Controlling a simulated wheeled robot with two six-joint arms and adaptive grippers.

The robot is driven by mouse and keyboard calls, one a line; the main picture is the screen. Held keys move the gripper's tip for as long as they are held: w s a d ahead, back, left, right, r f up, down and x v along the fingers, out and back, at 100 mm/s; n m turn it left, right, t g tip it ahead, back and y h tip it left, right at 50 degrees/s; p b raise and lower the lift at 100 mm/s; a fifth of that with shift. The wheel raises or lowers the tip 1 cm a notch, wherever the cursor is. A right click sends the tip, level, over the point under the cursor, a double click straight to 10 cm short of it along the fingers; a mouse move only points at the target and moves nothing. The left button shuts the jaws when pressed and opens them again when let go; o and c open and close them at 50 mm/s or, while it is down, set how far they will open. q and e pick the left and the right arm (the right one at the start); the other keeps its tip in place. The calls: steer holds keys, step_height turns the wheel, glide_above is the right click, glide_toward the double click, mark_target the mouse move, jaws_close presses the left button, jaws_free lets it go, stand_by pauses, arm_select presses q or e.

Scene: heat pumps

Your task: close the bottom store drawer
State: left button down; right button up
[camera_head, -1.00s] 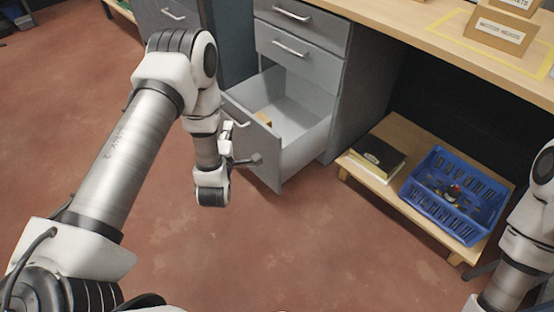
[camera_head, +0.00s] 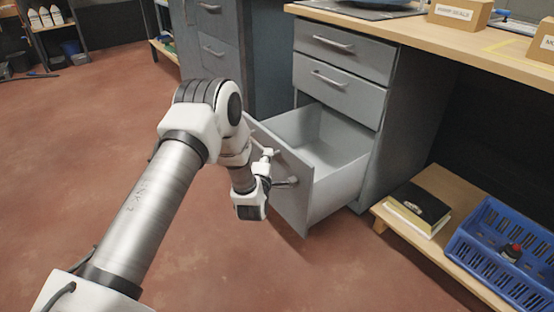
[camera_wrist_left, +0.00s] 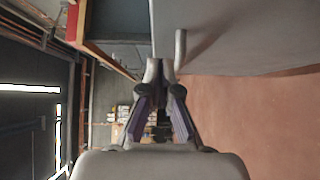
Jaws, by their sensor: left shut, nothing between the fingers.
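The bottom store drawer (camera_head: 318,137) of the grey cabinet stands pulled far out, and the part of its inside that shows looks empty. Its grey front panel (camera_head: 290,205) faces my left arm. My left gripper (camera_head: 290,182) is shut and empty, right at the outer face of that panel. In the left wrist view the fingertips (camera_wrist_left: 160,66) are together beside the drawer's bar handle (camera_wrist_left: 180,48), in front of the grey panel (camera_wrist_left: 240,35). I cannot tell whether they touch the handle or panel. My right gripper is out of view.
Two shut drawers (camera_head: 340,88) sit above the open one, under the wooden worktop (camera_head: 430,28). A low wooden shelf (camera_head: 392,220) to the right holds books (camera_head: 419,206) and a blue crate (camera_head: 505,262). The red floor (camera_head: 220,270) before the drawer is clear.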

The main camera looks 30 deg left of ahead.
mark_target(279, 146)
arm_select(q)
steer(key=shift+w+d+f+b, duration=0.1)
steer(key=shift+w+d+b, duration=0.2)
steer(key=shift+w, duration=0.3)
steer(key=shift+w+d+f+b, duration=0.15)
steer(key=shift+w+d, duration=0.25)
steer(key=shift+w, duration=0.2)
steer(key=shift+w+r, duration=0.25)
steer(key=shift+w, duration=0.05)
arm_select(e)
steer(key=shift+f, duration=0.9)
arm_select(q)
steer(key=shift+d, duration=0.1)
